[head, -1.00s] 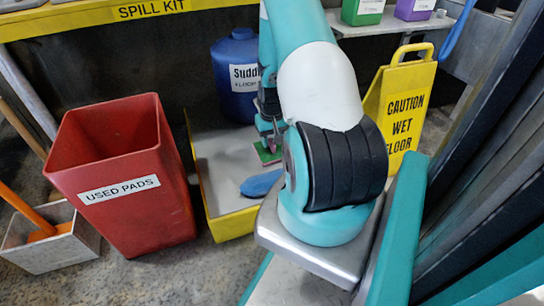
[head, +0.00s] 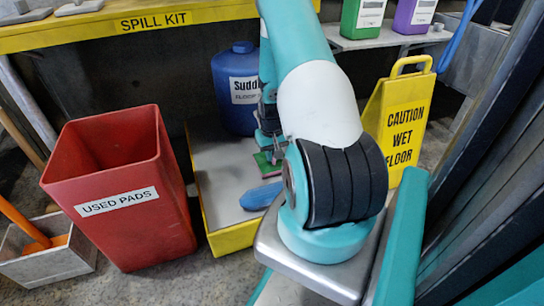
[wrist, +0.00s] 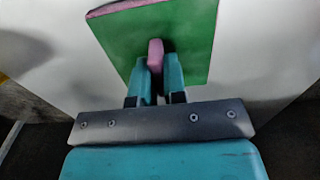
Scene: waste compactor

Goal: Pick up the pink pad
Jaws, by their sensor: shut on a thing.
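The pad has a green face (wrist: 190,40) with a pink edge and a pink raised grip (wrist: 155,55) in the wrist view. My gripper (wrist: 158,65) is shut on that pink grip, one teal finger on each side. In the head view the pad (head: 266,164) shows small, green and pink, below my gripper (head: 269,145). It is over the pale floor of a yellow-edged tray (head: 232,240). I cannot tell whether it touches the tray floor. My arm hides part of the tray's right side.
A blue object (head: 260,196) lies in the tray near the pad. A red bin labelled USED PADS (head: 120,225) stands left of the tray. A blue jug (head: 232,115) stands at the back. A yellow wet floor sign (head: 402,120) stands to the right.

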